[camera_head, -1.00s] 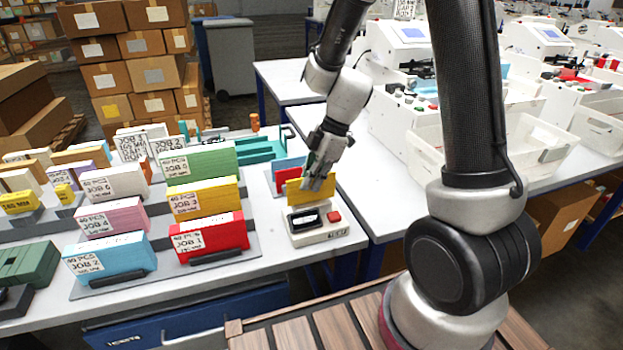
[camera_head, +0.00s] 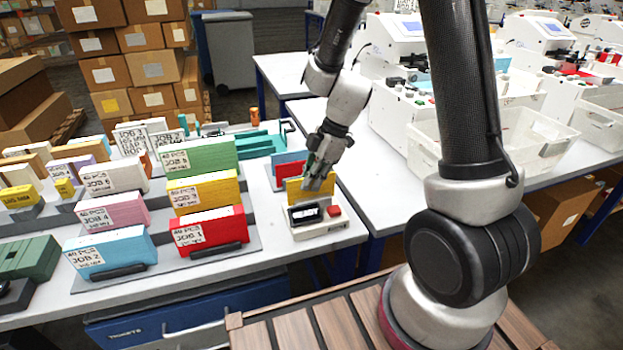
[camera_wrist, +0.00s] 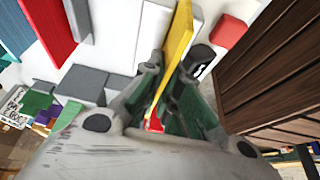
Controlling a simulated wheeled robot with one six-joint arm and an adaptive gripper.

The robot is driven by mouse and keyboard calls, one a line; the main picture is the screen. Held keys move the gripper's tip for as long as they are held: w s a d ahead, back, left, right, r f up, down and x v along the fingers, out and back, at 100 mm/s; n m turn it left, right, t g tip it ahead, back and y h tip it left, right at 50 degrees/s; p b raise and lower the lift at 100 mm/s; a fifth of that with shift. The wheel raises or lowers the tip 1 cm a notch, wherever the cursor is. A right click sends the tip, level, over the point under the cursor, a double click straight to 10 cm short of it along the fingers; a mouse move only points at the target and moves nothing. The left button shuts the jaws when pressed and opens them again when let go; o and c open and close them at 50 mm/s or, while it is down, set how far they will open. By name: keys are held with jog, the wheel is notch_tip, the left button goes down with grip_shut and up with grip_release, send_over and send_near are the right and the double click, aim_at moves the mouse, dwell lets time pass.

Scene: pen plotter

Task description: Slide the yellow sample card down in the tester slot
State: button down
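The yellow sample card (camera_head: 295,190) stands upright at the back of the white tester (camera_head: 322,229), close behind its dark display. My gripper (camera_head: 317,186) is above the tester with its fingers closed on the card's right part. In the wrist view the yellow card (camera_wrist: 179,38) runs down between the two fingers (camera_wrist: 168,88), which pinch it from both sides. The tester's dark display (camera_wrist: 200,60) shows beside the right finger. The card's lower edge and the slot are hidden by the tester and fingers, so I cannot tell how deep the card sits.
A red card (camera_head: 291,174) and a blue card stand just behind the tester. Racks of labelled card stacks, including a red JOB 1 stack (camera_head: 212,229), fill the table to the left. A second table with white machines and a bin (camera_head: 427,150) is to the right.

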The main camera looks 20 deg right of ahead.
jog(key=shift+f, duration=0.6)
jog(key=c, duration=1.6)
grip_release()
jog(key=shift+o, duration=0.2)
jog(key=v, duration=1.2)
